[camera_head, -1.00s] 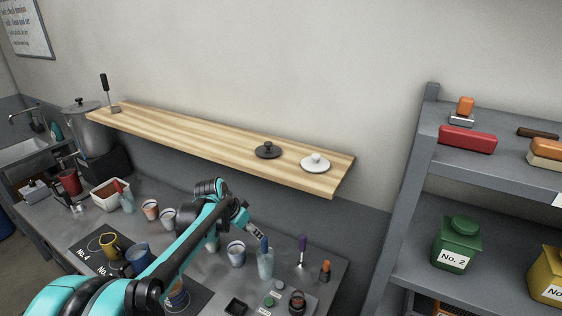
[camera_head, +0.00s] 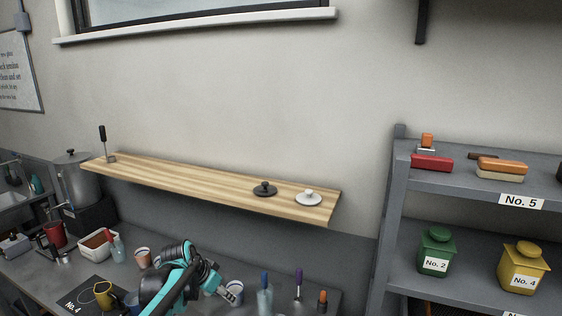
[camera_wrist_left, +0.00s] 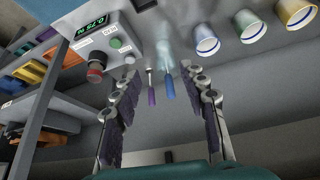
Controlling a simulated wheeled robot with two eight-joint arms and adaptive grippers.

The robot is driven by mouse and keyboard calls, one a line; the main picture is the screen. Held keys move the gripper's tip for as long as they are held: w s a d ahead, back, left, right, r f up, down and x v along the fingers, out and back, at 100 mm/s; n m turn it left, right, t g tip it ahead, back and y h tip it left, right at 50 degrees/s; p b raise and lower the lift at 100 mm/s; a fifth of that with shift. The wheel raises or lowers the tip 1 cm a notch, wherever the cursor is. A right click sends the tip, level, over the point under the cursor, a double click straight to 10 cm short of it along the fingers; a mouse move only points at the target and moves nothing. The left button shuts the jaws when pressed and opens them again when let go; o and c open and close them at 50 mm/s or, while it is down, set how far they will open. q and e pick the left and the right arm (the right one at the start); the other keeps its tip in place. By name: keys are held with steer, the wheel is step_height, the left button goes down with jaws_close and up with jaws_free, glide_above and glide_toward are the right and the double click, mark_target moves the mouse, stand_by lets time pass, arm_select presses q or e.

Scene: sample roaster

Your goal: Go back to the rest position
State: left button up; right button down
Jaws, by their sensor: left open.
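My left gripper (camera_head: 232,292) is above the grey counter (camera_head: 40,268) in the head view, with nothing between its fingers. In the left wrist view its two fingers (camera_wrist_left: 166,120) are spread wide apart. Beyond them a purple-handled tool (camera_wrist_left: 151,92) and a blue-handled tool (camera_wrist_left: 168,88) show, apart from the fingers. My right gripper is not in either view.
A wooden wall shelf (camera_head: 190,182) holds a black lid (camera_head: 265,189) and a white lid (camera_head: 308,198). Several cups and a yellow mug (camera_head: 104,294) stand on the counter. A grey rack (camera_head: 395,215) with a green canister (camera_head: 436,252) and a yellow canister (camera_head: 524,268) stands right.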

arm_select(q)
steer(key=s+f+n+t+y+b, duration=0.1)
steer(key=s+f+n+b, duration=0.1)
steer(key=s, duration=1.2)
steer(key=s+f+n+t+y+b, duration=0.1)
steer(key=s+f+n+y+b, duration=0.1)
steer(key=s, duration=1.2)
steer(key=shift+s+a+f+n+b, duration=0.2)
steer(key=shift+a+f+n+b, duration=0.3)
steer(key=shift+n, duration=0.7)
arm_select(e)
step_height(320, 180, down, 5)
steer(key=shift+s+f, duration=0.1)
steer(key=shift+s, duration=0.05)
arm_select(q)
steer(key=shift+d+r, duration=0.1)
